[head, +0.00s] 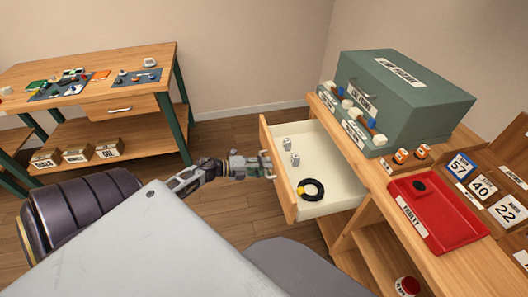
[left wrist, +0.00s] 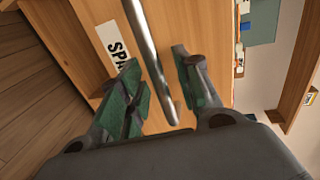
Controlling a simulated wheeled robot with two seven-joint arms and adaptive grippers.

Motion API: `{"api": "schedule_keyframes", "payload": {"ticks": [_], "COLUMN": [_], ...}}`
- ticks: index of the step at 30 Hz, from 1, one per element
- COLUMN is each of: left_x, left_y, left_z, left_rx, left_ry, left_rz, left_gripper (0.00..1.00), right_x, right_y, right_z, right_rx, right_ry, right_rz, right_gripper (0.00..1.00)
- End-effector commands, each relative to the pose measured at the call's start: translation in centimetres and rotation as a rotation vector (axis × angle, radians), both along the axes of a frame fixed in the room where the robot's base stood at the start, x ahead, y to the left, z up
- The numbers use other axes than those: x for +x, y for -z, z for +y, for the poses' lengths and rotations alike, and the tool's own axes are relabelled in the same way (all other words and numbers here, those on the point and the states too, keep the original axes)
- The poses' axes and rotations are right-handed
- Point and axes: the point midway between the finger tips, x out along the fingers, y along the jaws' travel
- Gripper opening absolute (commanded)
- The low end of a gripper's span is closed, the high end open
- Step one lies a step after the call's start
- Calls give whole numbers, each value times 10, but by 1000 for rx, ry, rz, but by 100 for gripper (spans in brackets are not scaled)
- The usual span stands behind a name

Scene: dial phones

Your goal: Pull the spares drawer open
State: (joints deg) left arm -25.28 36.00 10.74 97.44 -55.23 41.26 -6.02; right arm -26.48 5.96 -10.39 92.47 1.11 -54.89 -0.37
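The spares drawer (head: 342,203) stands pulled out from the right-hand bench in the head view, its inside showing. It holds two small pale grey parts (head: 291,151) and a black coil (head: 312,189) with a yellow piece. My left gripper (head: 268,164) is at the drawer's front. The metal handle (left wrist: 147,50) runs between the two green-padded fingers of my left gripper (left wrist: 158,90). The fingers are open, with gaps beside the bar. My right gripper is out of view.
Another workbench (head: 120,105) stands at the back left. Floor is clear between the benches.

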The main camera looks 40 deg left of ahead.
Motion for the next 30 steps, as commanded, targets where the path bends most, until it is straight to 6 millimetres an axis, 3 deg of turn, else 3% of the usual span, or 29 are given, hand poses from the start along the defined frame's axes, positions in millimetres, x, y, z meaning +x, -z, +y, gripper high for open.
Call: {"api": "schedule_keyframes", "payload": {"ticks": [14,30], "left_x": [-6,-43], "left_y": [-1,-11], "left_z": [4,33], "left_rx": [-1,-1], "left_ry": [0,-1], "left_rz": [1,2], "left_gripper": [33,33], "right_x": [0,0], "right_y": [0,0], "right_z": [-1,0], "right_rx": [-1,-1], "right_ry": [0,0], "right_rz": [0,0], "right_gripper": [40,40]}}
